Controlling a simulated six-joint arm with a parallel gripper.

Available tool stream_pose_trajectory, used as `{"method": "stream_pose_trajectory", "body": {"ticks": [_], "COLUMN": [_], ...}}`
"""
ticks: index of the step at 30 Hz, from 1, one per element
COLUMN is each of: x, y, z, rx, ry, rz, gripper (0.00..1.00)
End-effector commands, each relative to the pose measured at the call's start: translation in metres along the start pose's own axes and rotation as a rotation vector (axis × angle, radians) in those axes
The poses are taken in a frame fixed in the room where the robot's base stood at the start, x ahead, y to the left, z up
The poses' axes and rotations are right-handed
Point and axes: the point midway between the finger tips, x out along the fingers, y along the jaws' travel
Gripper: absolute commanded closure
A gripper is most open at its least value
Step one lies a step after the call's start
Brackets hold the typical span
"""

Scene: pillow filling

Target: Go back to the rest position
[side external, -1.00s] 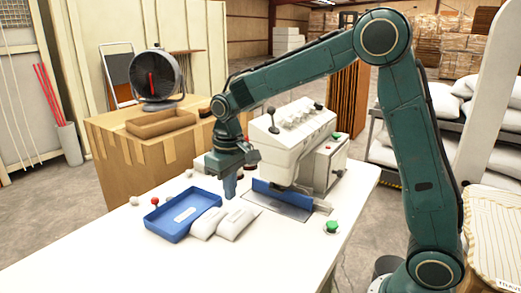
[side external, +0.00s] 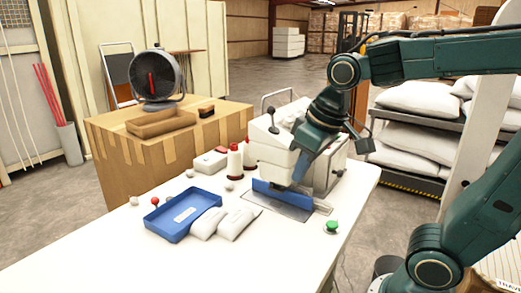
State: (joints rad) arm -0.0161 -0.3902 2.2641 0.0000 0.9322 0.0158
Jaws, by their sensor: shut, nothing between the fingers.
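My gripper (side external: 301,168) is shut and empty. It points down and to the left, in front of the white machine (side external: 270,145) with the blue front plate (side external: 282,195), and hides part of the machine's right half. I cannot tell whether it touches the machine. My arm rises from the lower right, bends beyond the right edge of the picture and comes back to the left. Two small white pillows (side external: 207,223) (side external: 238,224) lie on the white table (side external: 268,258); the left one leans against the blue tray (side external: 172,229).
Two white spools (side external: 234,163) (side external: 249,153) stand left of the machine. A cardboard box (side external: 150,154) carries a fan (side external: 156,78). Racks with white pillows (side external: 410,130) stand behind my arm. The table's front is clear.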

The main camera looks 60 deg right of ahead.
Motion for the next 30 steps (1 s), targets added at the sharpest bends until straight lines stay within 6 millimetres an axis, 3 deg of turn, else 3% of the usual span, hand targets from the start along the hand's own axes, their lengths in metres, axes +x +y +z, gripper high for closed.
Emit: {"method": "stream_pose_trajectory", "body": {"ticks": [9,15,30], "x": [-0.016,-0.017,-0.016], "y": [0.003,0.004,0.004], "z": [0.055,0.075,0.081], "rx": [0.0,0.0,-0.001], "ry": [0.107,0.146,0.156], "rz": [0.003,0.005,0.005], "gripper": [1.0,1.0,1.0]}}
